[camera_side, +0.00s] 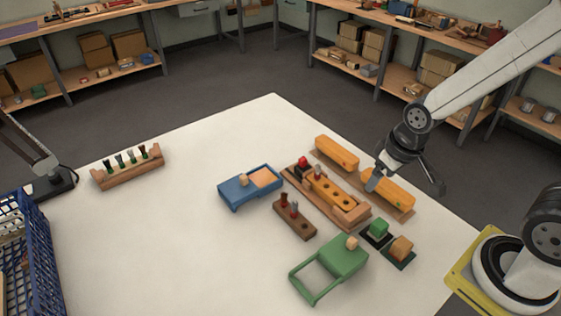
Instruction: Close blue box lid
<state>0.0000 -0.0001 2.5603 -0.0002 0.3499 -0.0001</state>
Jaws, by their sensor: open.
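The blue box (233,192) sits left of the middle of the white table. A flat blue part with a small tan knob (243,180) takes up its left side, and I take this as the lid. A light orange surface (264,177) shows in the right part, so the box is not fully covered. My gripper (405,186) is open and empty, to the right of the blue box. Its fingers are spread over the yellow block (388,196) at the right; whether they touch it cannot be told.
A wooden fixture (349,213) and another yellow block (337,152) stand between the box and my gripper. A small brown block with pegs (295,222) and a green box (330,267) are nearer. A peg rack (128,170) and blue crate (30,250) are left. The table's left middle is clear.

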